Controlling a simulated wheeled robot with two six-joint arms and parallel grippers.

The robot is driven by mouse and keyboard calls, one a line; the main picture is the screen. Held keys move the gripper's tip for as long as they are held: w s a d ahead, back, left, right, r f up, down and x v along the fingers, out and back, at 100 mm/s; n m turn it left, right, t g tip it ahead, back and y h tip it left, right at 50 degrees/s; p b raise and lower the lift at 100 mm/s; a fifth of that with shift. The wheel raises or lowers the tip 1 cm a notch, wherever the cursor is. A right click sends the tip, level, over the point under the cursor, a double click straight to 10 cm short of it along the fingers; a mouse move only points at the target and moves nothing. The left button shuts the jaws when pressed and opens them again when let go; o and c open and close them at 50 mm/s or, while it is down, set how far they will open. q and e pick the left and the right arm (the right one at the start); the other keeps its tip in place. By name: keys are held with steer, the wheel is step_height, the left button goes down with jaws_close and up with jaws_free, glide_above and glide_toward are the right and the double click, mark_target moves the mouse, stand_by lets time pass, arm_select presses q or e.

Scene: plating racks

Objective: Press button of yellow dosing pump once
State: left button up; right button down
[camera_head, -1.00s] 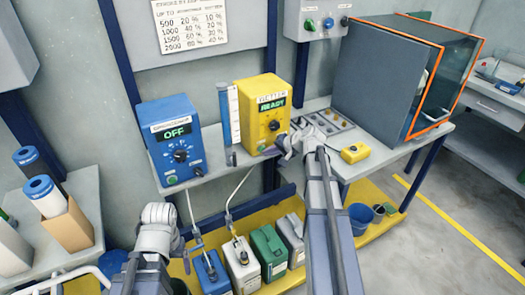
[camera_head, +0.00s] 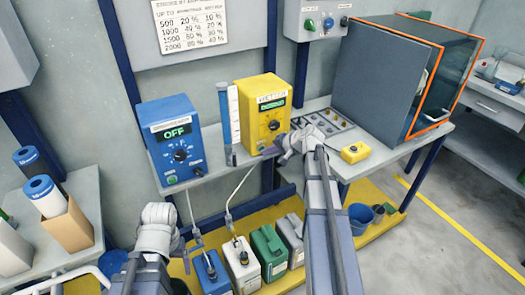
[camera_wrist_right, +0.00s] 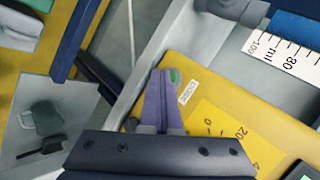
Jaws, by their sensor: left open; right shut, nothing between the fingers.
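The yellow dosing pump (camera_head: 263,112) stands on the wall shelf, with a dial and a lit green display on its front. In the right wrist view its yellow front (camera_wrist_right: 240,120) fills the lower right, and the green button (camera_wrist_right: 174,76) shows at my fingertips. My right gripper (camera_head: 280,152) is shut and empty at the pump's lower right front. In the right wrist view its fingertips (camera_wrist_right: 163,76) overlap the button and seem to touch it; exact contact is partly hidden. My left gripper (camera_head: 160,213) is open and empty, low in front of the blue pump.
A blue pump (camera_head: 172,140) reading OFF stands to the left. A measuring tube (camera_head: 226,120) is beside the yellow pump. A yellow box (camera_head: 354,153) lies on the bench to the right. Several canisters (camera_head: 270,250) stand below on the yellow platform.

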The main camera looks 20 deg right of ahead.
steer(key=shift+s, duration=0.85)
steer(key=s, duration=0.5)
steer(key=shift+d, duration=0.25)
stand_by(0.5)
steer(key=s+a+n+g+p, duration=0.3)
steer(key=a, duration=0.6)
steer(key=s+a+n+g+p, duration=0.2)
steer(key=s+a+n, duration=0.1)
steer(key=a, duration=0.6)
steer(key=s+a+r+n+g+h+p, duration=0.1)
steer(key=s+a+n+g+h+p, duration=0.1)
steer(key=s, duration=0.5)
steer(key=s+a+r+n+g+h+p, duration=0.2)
steer(key=s+a+n+h+p, duration=0.1)
steer(key=s+a, duration=0.4)
steer(key=a+n+p, duration=0.1)
steer(key=a+n, duration=0.1)
steer(key=shift+a+r+n+h, duration=0.25)
steer(key=shift+r+n+h, duration=0.05)
steer(key=shift+n+h, duration=0.1)
